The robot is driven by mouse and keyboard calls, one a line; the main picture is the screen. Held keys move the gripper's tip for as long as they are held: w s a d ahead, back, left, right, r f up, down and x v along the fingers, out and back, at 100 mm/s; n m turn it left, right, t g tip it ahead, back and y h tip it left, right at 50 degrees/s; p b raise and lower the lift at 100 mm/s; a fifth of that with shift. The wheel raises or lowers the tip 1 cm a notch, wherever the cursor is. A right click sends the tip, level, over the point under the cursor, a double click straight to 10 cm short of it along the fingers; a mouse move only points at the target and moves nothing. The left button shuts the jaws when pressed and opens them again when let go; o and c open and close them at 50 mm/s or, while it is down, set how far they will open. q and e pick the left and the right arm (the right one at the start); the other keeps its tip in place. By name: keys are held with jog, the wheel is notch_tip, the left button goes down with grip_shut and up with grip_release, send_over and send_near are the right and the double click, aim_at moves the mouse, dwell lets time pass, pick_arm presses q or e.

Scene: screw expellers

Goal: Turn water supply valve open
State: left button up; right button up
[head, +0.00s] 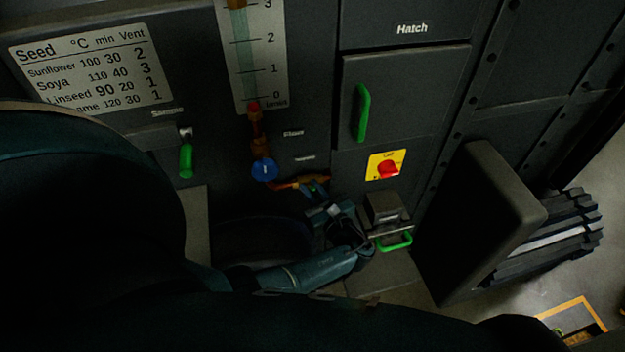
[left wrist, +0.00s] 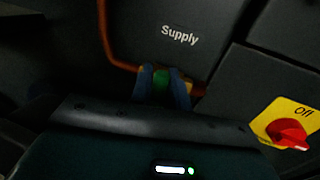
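The water supply valve sits on a copper pipe on the dark panel, below the "Supply" label (left wrist: 180,36). Its green handle (left wrist: 162,80) shows between the two blue fingers of my left gripper (left wrist: 163,88) in the left wrist view. The fingers lie close against both sides of the handle, with no clear gap. In the head view my left gripper (head: 314,188) is at the right end of the copper pipe (head: 285,184), and only a little green shows between its fingers. My wrist hides part of the valve. My right gripper is not in view.
A blue knob (head: 264,170) is left of the gripper, under the level gauge (head: 252,50). A red switch (head: 388,169) on a yellow plate, reading "Off" in the wrist view, is to the right. A box with a green handle (head: 395,241) is close beside my wrist.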

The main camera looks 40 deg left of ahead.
pick_arm(q)
jog(key=shift+c, duration=1.4)
grip_shut()
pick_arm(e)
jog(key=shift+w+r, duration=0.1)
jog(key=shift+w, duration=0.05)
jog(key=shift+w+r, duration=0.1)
